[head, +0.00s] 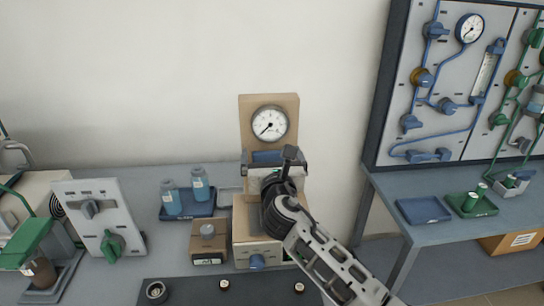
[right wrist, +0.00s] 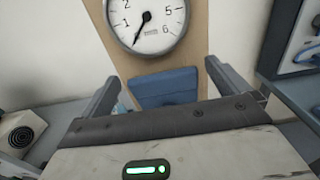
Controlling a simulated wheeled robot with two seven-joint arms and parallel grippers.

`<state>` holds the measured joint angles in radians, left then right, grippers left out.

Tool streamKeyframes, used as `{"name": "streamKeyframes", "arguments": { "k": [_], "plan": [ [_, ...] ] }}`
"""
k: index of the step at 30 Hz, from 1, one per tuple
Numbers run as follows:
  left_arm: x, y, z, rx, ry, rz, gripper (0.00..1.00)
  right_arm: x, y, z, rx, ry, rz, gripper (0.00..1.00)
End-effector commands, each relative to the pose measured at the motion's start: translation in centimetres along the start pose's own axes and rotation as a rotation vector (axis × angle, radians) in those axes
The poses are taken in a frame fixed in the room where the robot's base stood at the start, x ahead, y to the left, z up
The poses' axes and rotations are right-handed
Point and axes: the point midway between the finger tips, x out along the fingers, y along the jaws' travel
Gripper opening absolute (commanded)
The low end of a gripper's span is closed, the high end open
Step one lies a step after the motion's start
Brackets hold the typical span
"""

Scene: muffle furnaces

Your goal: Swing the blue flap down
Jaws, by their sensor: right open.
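The blue flap (head: 267,156) sits under a round dial gauge (head: 270,122) on a tan upright panel. It also shows in the right wrist view (right wrist: 165,87) as a wide blue piece, its lower part cut off by my gripper body. My right gripper (head: 268,161) is in front of the panel at the flap's height. In the right wrist view its two fingers (right wrist: 162,82) are spread wide, one on each side of the flap, with nothing between them that I can see held. Contact with the flap cannot be told. My left gripper is not in view.
A blue tray with two bottles (head: 187,203) and a small brown box (head: 208,243) stand left of the panel's base. A grey panel with a green knob (head: 98,220) is further left. At right are a side table (head: 440,235) and a piped wall board (head: 450,85).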

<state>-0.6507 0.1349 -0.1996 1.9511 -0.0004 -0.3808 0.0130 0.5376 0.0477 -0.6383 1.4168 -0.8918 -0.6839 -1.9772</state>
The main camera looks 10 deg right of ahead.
Motion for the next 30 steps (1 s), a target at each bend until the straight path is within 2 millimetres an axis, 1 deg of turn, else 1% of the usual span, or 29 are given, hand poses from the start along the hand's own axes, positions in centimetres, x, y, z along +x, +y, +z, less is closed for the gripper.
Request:
{"name": "streamKeyframes", "arguments": {
  "k": [2,3,5,6,9,14,20,26,30],
  "plan": [
    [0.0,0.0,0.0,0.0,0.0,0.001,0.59,0.0,0.0,0.0,0.0,0.0,0.0,1.0],
    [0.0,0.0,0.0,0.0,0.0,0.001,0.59,0.0,0.0,0.0,0.0,0.0,0.0,0.94],
    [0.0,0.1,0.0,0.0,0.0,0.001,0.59,0.0,0.0,0.0,0.0,0.0,0.0,0.78],
    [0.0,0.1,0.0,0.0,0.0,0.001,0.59,0.0,0.0,0.0,0.0,0.0,0.0,0.67],
    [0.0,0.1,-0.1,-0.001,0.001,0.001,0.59,-0.1,0.0,0.0,-0.001,0.0,0.0,0.41],
    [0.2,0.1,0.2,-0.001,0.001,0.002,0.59,-0.1,0.0,-0.2,-0.001,-0.007,0.0,0.41],
    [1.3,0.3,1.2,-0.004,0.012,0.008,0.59,-0.8,0.0,-1.1,-0.003,-0.06,0.0,0.41],
    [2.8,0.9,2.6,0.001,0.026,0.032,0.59,-2.2,0.0,-2.4,-0.003,-0.174,0.0,0.41],
    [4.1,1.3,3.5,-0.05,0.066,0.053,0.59,-3.2,0.0,-3.3,-0.003,-0.273,0.0,0.41]
  ]
}}
